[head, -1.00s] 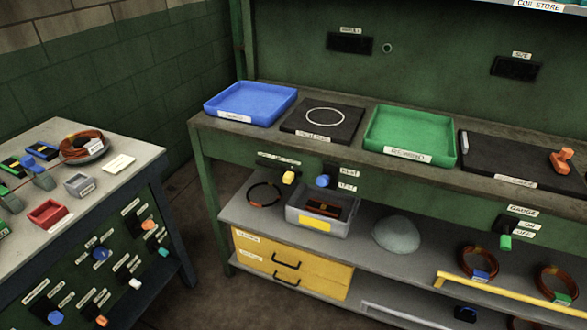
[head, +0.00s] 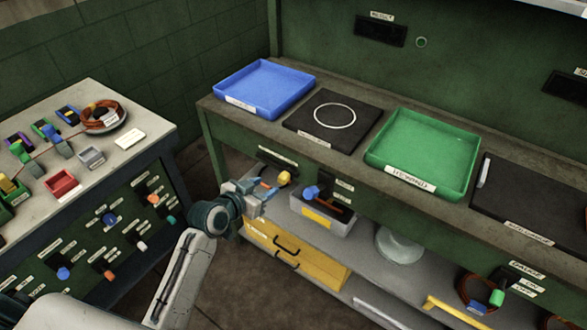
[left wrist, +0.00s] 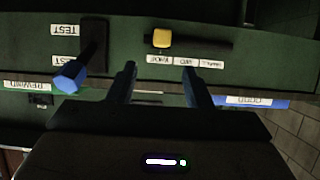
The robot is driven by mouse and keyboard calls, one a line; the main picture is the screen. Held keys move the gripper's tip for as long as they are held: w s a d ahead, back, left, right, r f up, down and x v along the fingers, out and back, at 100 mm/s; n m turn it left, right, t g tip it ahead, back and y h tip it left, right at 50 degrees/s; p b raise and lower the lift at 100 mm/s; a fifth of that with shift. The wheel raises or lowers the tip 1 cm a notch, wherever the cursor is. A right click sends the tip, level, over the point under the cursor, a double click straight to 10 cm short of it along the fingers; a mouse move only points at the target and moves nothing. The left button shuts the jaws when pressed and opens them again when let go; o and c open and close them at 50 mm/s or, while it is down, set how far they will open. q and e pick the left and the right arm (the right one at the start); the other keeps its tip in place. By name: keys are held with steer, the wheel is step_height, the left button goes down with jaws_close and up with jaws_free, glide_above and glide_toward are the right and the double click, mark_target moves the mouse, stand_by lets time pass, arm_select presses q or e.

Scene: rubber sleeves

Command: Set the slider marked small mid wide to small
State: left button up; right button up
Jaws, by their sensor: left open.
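The slider's yellow knob (head: 284,178) is on the green bench front, at the right end of its dark slot. The left wrist view is upside down. There the yellow knob (left wrist: 162,38) sits by the WIDE label (left wrist: 166,60), with the MID label (left wrist: 185,61) and SMALL label (left wrist: 209,63) to its right. My left gripper (head: 271,190) is just left of and below the knob in the head view. Its two fingers (left wrist: 160,82) are apart and empty, pointing at the panel, and not touching the knob. My right gripper is out of view.
A blue-knobbed TEST switch (head: 312,192) is close to the right of the slider. A grey bin (head: 322,222) and yellow drawers (head: 300,262) are below. A blue tray (head: 264,88) is on the bench above. A side table with knobs (head: 110,155) stands left.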

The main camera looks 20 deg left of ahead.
mark_target(283, 177)
arm_select(q)
steer(key=p+x, duration=0.2)
steer(key=x, duration=0.8)
steer(key=shift+w+a+f, duration=0.1)
steer(key=shift+w, duration=0.1)
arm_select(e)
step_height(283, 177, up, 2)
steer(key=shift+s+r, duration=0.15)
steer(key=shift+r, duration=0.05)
arm_select(q)
steer(key=shift+c, duration=0.3)
